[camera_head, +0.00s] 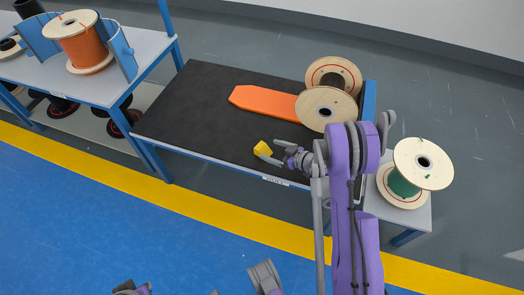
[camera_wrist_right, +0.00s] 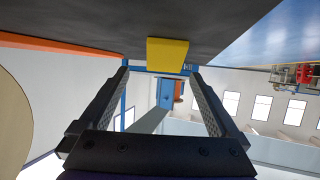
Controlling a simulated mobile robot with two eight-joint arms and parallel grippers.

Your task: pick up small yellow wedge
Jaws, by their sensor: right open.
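The small yellow wedge (camera_head: 262,148) lies on the dark table top (camera_head: 195,104), near its front edge. My right gripper (camera_head: 268,158) is right beside the wedge on its near side, with the arm coming in from the right. In the right wrist view the wedge (camera_wrist_right: 167,54) shows just beyond the open fingertips (camera_wrist_right: 160,74), roughly centred between them. Nothing is held between the fingers. I cannot tell whether a finger touches the wedge. My left gripper cannot be made out; only unclear parts of my own body show at the bottom of the head view.
An orange board (camera_head: 262,101) lies behind the wedge, with a wooden spool (camera_head: 322,112) at its right end. A green-wound spool (camera_head: 402,187) stands right of my arm. A second table (camera_head: 120,85) at left holds an orange spool (camera_head: 83,48). The table's left part is clear.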

